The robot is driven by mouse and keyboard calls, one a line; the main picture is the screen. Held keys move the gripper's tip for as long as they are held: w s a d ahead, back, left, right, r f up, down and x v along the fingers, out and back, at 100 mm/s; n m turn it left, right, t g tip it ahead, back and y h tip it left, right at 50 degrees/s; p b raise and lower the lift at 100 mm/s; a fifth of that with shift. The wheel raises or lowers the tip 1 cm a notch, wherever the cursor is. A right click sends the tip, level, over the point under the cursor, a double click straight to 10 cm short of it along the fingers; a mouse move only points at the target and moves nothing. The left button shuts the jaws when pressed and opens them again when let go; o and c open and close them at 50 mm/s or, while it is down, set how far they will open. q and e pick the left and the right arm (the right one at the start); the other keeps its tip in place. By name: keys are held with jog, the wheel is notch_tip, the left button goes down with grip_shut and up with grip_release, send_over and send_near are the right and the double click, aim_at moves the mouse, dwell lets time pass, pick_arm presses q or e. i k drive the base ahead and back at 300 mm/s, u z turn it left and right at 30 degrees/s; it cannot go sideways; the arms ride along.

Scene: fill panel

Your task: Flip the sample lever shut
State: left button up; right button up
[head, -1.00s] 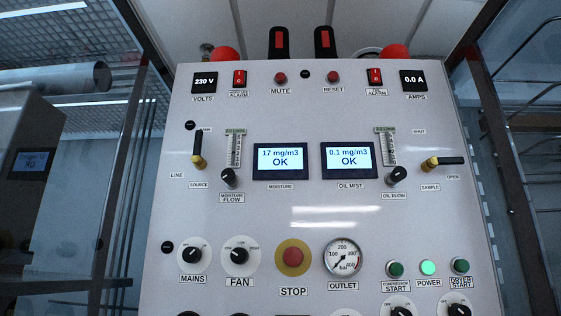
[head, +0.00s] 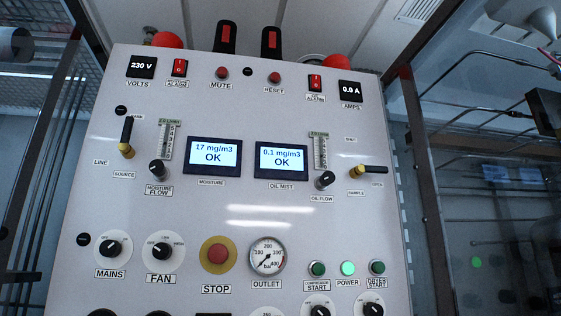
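The sample lever (head: 372,170) is a black handle on a brass-yellow pivot, at the right of the panel in the head view. Its handle points to the right, roughly level, toward the small label "OPEN". The "SHUT" label (head: 350,140) is above the pivot. The "SAMPLE" label (head: 356,193) is just below it. Neither of my grippers shows in the head view.
The light grey panel (head: 230,125) fills the middle. The source lever (head: 127,133) stands upright at the left. The oil flow knob (head: 326,179) is close left of the sample lever. A dark frame post (head: 425,160) stands right of the panel.

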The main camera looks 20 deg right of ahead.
aim_at(361, 168)
jog(key=z, duration=1.3)
